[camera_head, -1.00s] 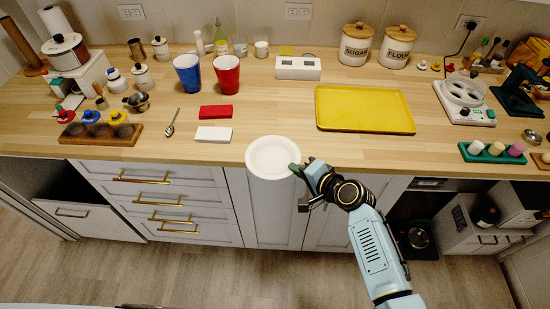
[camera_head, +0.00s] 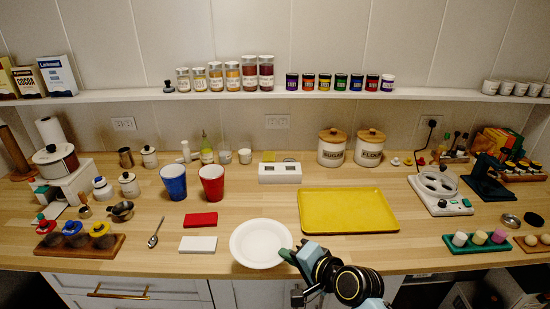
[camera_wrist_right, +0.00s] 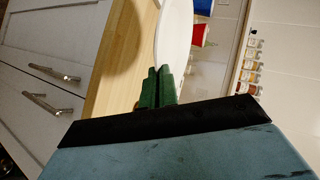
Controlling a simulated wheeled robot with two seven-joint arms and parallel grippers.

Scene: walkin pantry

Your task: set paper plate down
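A round white paper plate (camera_head: 261,243) is above the front part of the wooden counter, right of the white block. My right gripper (camera_head: 289,256) is shut on the plate's right-hand rim. In the right wrist view the green fingers (camera_wrist_right: 157,88) are close together at the edge of the plate (camera_wrist_right: 174,40). A shadow falls on the counter beside the plate there, so it looks held a little above the wood. The exact gap cannot be told. My left gripper is not in view.
A white block (camera_head: 198,245) and red block (camera_head: 200,220) lie left of the plate. A yellow tray (camera_head: 348,212) lies to its right. A blue cup (camera_head: 174,183), red cup (camera_head: 212,184) and white device (camera_head: 280,173) stand behind. Bare counter lies between plate and device.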

